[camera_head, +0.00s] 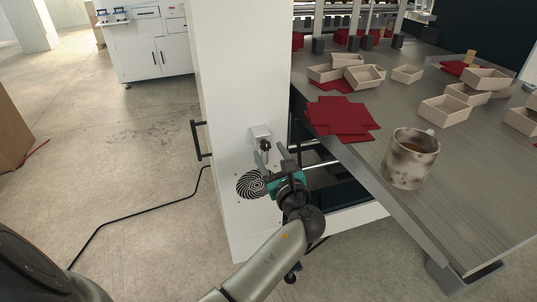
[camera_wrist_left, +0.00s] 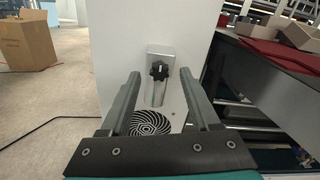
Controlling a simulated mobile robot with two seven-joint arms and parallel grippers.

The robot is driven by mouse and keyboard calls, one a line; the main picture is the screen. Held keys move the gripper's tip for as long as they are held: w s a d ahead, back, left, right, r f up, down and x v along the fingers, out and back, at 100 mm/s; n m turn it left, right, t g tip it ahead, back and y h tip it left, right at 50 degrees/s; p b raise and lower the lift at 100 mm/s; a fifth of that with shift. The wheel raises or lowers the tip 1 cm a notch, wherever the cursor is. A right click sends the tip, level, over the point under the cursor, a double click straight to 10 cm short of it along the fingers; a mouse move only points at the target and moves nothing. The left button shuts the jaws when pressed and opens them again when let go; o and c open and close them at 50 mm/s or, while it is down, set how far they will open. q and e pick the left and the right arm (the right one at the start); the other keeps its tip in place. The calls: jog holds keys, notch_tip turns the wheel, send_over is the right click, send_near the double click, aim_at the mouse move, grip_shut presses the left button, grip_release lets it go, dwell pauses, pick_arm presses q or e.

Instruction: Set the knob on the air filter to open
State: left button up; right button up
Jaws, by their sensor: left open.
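The air filter unit (camera_wrist_left: 161,53) is a small light grey housing on the side of the white machine cabinet. Its black star-shaped knob (camera_wrist_left: 159,71) sits on the front of the housing. In the head view the knob (camera_head: 265,146) shows small and dark, just beyond my gripper. My left gripper (camera_head: 272,160) is in front of the cabinet, and its fingers (camera_wrist_left: 160,85) are open with nothing between them. In the left wrist view the knob appears between the two fingertips, apart from both. I cannot tell the knob's setting. My right gripper is not in view.
A round spiral fan grille (camera_head: 250,184) is below the filter. A black handle (camera_head: 201,140) is on the cabinet's left face. The grey table (camera_head: 455,190) to the right holds a speckled mug (camera_head: 409,160), red sheets (camera_head: 341,118) and several small boxes.

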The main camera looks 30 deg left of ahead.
pick_arm(q)
jog(key=shift+x, duration=0.8)
grip_shut()
